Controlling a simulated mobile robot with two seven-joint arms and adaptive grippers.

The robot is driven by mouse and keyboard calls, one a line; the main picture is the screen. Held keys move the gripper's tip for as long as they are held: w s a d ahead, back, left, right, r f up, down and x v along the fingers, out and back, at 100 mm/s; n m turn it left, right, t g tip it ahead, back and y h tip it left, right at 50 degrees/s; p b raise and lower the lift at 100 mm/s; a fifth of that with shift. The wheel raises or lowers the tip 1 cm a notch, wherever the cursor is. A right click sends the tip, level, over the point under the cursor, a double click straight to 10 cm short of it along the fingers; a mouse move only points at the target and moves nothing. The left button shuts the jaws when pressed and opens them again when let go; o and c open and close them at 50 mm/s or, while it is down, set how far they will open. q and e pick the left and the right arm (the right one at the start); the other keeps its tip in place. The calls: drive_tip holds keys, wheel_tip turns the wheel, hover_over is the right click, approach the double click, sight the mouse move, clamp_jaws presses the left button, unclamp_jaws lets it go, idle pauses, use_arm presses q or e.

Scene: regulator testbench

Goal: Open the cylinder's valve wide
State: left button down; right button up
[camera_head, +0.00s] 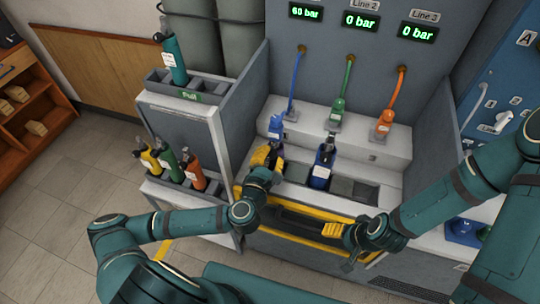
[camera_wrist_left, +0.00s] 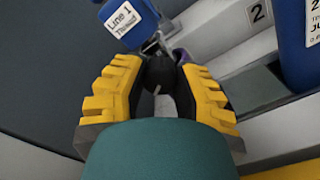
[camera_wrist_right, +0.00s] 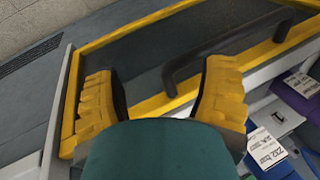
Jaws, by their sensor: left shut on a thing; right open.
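In the left wrist view, a dark rounded valve knob (camera_wrist_left: 158,72) sits between the yellow fingers of my left gripper (camera_wrist_left: 157,92), which is shut on it. A blue regulator (camera_wrist_left: 128,18) tagged "Line 1 Thread" is just beyond the knob. In the head view my left gripper (camera_head: 265,157) is at the left end of the bench, just below the blue regulator (camera_head: 276,127).
A blue cylinder (camera_head: 321,170) stands in the neighbouring bay. A rack (camera_head: 182,125) with several cylinders stands left. The yellow guard (camera_wrist_right: 140,32) has a dark handle (camera_wrist_right: 225,45).

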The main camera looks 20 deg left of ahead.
use_arm(q)
drive_tip(key=c, duration=0.6)
unclamp_jaws()
